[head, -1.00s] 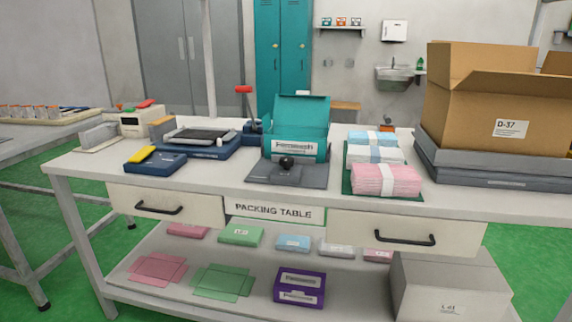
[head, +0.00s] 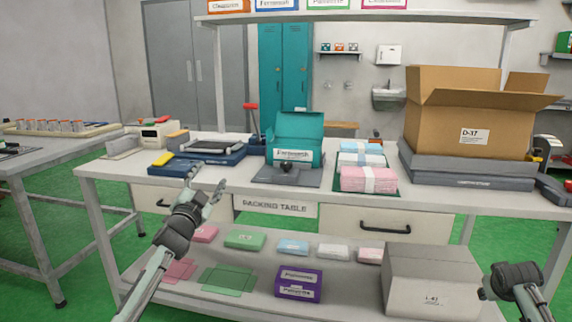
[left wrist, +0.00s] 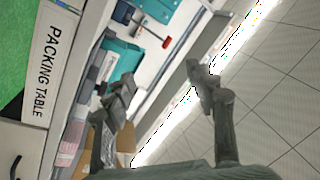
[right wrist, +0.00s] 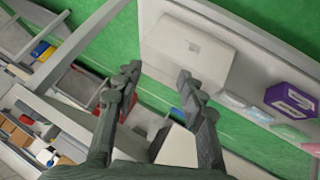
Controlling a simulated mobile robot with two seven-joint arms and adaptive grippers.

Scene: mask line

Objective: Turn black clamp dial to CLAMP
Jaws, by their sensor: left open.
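The black clamp dial (head: 286,168) is a small round knob on a grey base plate (head: 307,179), in front of an open teal box (head: 299,130) on the packing table. Its setting is too small to read. My left gripper (head: 218,190) is open and empty, in front of the table's front edge and left of the dial, apart from it. The left wrist view also shows its spread fingers (left wrist: 160,80) and the teal box (left wrist: 124,60); I cannot make out the dial there. My right gripper (right wrist: 157,75) is open and empty in the right wrist view, low at the right.
A blue tray device (head: 215,155) stands left of the teal box. Pink and blue packs (head: 368,179) stand right of it. A large cardboard box (head: 450,125) is at the right. An overhead shelf (head: 360,17) spans above. Drawers (head: 405,225) sit under the tabletop.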

